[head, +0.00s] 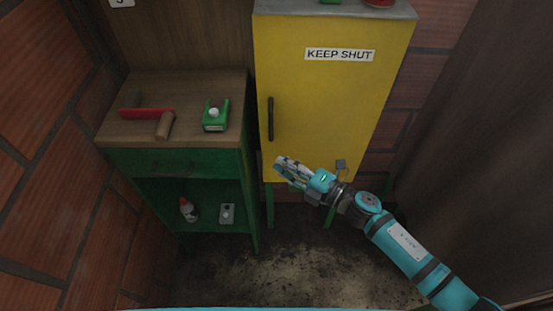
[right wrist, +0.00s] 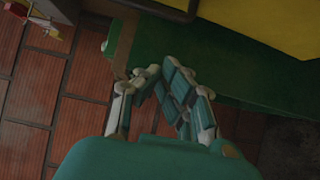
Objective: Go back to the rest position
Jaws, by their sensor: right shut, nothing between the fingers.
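My right gripper (head: 281,166) is shut and empty. In the head view it hangs in front of the lower part of the yellow cabinet (head: 325,100), below its dark handle, with my teal arm coming in from the lower right. In the right wrist view the fingers (right wrist: 153,76) are closed together in front of a green surface (right wrist: 210,70). I cannot tell whether they touch it. My left gripper is in neither view.
A green bench (head: 172,160) with a wooden top stands left of the cabinet, carrying a red-and-wood tool (head: 165,124) and a green device (head: 216,117). A bottle (head: 188,210) and a small box (head: 227,214) stand on its lower shelf. Brick walls close in both sides; stained floor (head: 290,265) is open in front.

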